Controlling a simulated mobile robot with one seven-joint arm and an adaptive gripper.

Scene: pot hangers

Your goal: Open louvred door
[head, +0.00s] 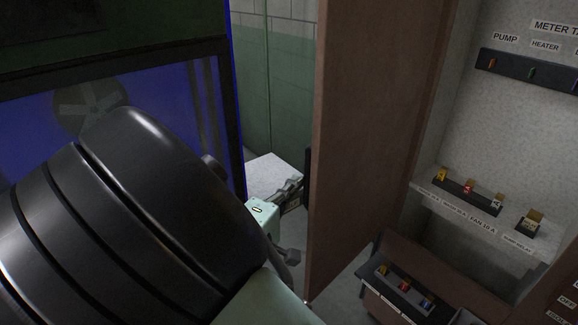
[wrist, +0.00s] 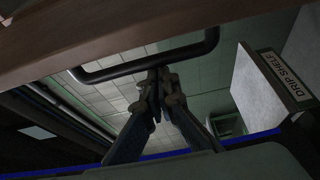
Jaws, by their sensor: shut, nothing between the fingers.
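A brown door panel (head: 365,130) stands swung out, seen at a steep angle, with the cabinet inside showing to its right. No louvres show on the face I see. In the wrist view the brown panel (wrist: 100,35) crosses the top, with a black bar handle (wrist: 145,60) below it. My gripper (wrist: 157,77) has its fingertips together at the middle of the bar, with nothing seen between them. I cannot tell whether they touch the bar. In the head view my gripper (head: 296,186) is beside the door's left side, at the dark handle (head: 307,178), partly hidden by my arm.
To the right, the cabinet has a labelled back wall (head: 520,100) and a shelf (head: 470,205) with small coloured tagged items. A lower brown unit (head: 440,270) holds more. A pale shelf marked "DRIP SHELF" (wrist: 275,80) is right of the fingers. A blue-edged frame (head: 222,100) stands left.

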